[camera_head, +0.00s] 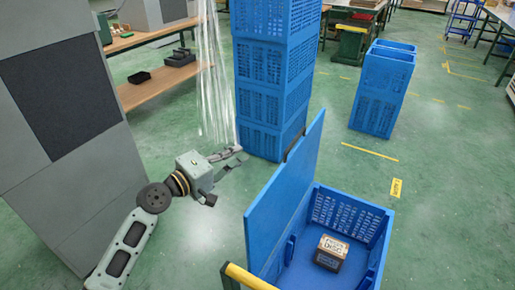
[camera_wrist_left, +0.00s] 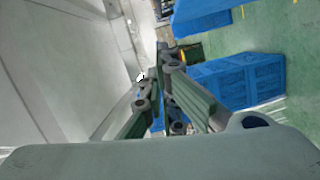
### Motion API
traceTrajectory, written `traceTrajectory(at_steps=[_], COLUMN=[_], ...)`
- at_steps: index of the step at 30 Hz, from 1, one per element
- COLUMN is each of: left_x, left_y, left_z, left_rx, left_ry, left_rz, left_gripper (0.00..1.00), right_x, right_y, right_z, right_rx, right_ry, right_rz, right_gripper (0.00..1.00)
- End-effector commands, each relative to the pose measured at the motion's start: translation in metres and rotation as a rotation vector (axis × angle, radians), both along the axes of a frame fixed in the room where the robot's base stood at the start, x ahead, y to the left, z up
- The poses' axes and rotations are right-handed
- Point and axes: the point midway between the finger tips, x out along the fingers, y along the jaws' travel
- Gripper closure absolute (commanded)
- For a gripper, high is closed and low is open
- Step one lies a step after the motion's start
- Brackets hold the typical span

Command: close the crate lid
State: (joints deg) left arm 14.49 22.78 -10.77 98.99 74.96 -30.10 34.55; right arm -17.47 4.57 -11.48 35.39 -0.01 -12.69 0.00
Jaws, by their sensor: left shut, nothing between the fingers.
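The blue crate (camera_head: 378,240) stands open at the lower right of the head view. Its flat blue lid (camera_head: 285,200) stands up along the crate's left side. A small brown and black box (camera_head: 331,252) lies inside on the crate floor. My left gripper (camera_head: 238,158) is to the left of the lid, apart from it, shut and empty. In the left wrist view its fingers (camera_wrist_left: 168,85) come together with nothing between them. My right gripper is not in view.
A tall stack of blue crates (camera_head: 272,70) stands behind the lid, with another blue stack (camera_head: 382,90) further right. A grey cabinet (camera_head: 65,120) and a wooden shelf (camera_head: 160,85) are at left. A yellow bar (camera_head: 250,277) shows at the bottom.

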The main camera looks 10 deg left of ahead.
Motion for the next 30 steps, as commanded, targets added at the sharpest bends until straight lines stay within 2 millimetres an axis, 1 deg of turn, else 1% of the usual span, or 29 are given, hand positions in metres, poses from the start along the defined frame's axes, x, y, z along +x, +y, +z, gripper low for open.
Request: traceTrajectory(at_steps=[1,2,5,8,12,15,16,18,21,25,30], left_x=[0.004,0.007,0.021,0.039,0.063,0.079,0.078,0.071,0.067,0.063,0.062], left_y=[-0.004,-0.006,-0.016,-0.029,-0.047,-0.058,-0.063,-0.074,-0.083,-0.092,-0.094], left_z=[0.002,0.002,0.002,0.001,-0.001,-0.002,-0.003,-0.004,-0.006,-0.009,-0.011], left_rx=[-0.004,-0.003,-0.003,-0.002,-0.003,-0.001,0.001,0.0,0.001,0.001,0.002], left_ry=[-0.002,-0.001,-0.001,-0.002,0.0,-0.002,0.001,0.002,0.0,0.0,0.0], left_rz=[-0.002,-0.001,-0.001,-0.001,0.0,0.0,-0.002,-0.002,0.0,0.0,0.0], left_gripper=[1.0,1.0,1.0,1.0,1.0,1.0,1.0,1.0,1.0,1.0,1.0], right_x=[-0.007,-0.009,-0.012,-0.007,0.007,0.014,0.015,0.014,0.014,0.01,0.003], right_y=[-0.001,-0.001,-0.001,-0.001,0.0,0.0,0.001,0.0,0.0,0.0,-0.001], right_z=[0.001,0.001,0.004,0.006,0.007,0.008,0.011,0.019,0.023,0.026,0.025], right_rx=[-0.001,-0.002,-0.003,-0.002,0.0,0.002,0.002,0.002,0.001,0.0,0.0], right_ry=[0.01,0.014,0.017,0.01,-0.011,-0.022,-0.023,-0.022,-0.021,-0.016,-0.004], right_rz=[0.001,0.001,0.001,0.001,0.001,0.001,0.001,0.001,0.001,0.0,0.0], right_gripper=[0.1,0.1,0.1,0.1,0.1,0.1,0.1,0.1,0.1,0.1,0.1])
